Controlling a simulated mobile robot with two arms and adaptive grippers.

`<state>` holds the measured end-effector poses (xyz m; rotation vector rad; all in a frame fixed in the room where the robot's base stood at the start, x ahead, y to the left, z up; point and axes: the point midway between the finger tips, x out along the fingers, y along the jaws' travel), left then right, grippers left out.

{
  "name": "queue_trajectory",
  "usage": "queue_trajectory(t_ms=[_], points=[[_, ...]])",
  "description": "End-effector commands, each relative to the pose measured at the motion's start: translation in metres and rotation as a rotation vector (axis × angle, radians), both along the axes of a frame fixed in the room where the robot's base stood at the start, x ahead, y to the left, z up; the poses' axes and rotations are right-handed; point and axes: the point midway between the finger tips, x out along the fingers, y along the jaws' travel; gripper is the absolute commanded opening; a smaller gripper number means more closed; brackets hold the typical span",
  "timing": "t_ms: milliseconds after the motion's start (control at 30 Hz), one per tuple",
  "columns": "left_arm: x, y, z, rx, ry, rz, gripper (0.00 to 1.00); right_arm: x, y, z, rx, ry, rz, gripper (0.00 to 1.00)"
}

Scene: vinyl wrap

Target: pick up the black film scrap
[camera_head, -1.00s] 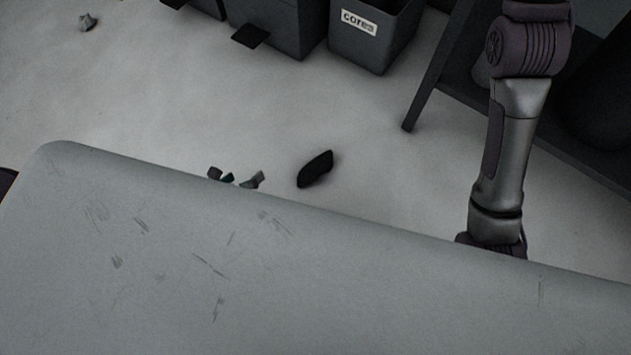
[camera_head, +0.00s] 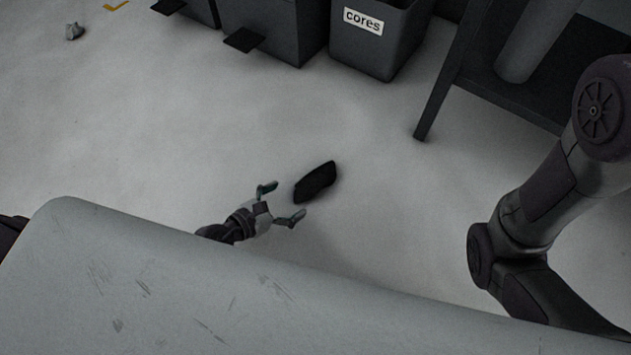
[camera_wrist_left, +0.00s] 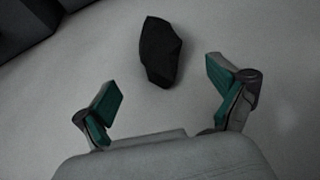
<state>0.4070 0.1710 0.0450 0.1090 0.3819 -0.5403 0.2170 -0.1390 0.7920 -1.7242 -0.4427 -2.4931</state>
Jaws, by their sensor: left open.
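The black film scrap (camera_head: 315,182) lies on the pale floor, just beyond the grey surface of my body in the head view. It is a dark, crumpled, elongated piece. My left gripper (camera_head: 280,203) is low near the floor, just left of and below the scrap, with its fingers spread toward it. In the left wrist view the scrap (camera_wrist_left: 160,51) lies ahead of the open fingers (camera_wrist_left: 163,88), between their lines and apart from both. Nothing is between the green pads. My right arm shows at the right of the head view, but its gripper is hidden.
A grey bin labelled "cores" (camera_head: 376,48) and other dark bins (camera_head: 268,27) stand at the back. A dark rack with a leg (camera_head: 440,95) is at the right. A small grey crumpled scrap (camera_head: 74,31) lies far left. The floor around the black scrap is clear.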

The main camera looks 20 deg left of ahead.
Motion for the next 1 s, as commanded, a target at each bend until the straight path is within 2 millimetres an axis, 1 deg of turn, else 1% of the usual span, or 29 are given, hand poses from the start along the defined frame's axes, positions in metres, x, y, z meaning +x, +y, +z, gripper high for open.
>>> queue_trajectory(t_ms=[33, 233, 400, 500, 600, 800, 833, 867, 1000], points=[[0.006, -0.003, -0.002, -0.001, -0.002, 0.002, 0.96, 0.0, 0.0, 0.0, 0.0, 0.001, 0.0, 0.0], [0.016, -0.01, -0.007, -0.003, 0.0, 0.002, 0.96, 0.0, 0.0, -0.001, 0.0, 0.001, 0.0, 0.0], [0.035, -0.026, -0.016, -0.005, 0.0, 0.003, 0.96, 0.0, 0.0, -0.002, 0.0, 0.001, 0.0, 0.0], [0.045, -0.031, -0.022, -0.003, 0.0, 0.002, 0.96, 0.0, 0.0, -0.005, 0.0, 0.001, 0.0, 0.0], [0.049, -0.034, -0.024, -0.002, 0.001, 0.0, 0.96, 0.0, 0.0, -0.005, -0.001, 0.001, -0.001, 0.0], [0.05, -0.034, -0.024, -0.001, 0.002, -0.001, 0.96, 0.0, 0.0, -0.005, -0.001, 0.001, -0.001, 0.0], [0.05, -0.034, -0.024, -0.001, 0.002, -0.001, 0.94, 0.0, 0.0, -0.005, -0.001, 0.001, -0.001, 0.0], [0.05, -0.034, -0.024, -0.001, 0.002, -0.001, 0.89, 0.0, 0.0, -0.005, -0.001, 0.001, -0.001, 0.0], [0.05, -0.034, -0.024, -0.002, 0.001, 0.0, 0.66, 0.0, 0.0, -0.005, -0.001, 0.001, -0.001, 0.0]])
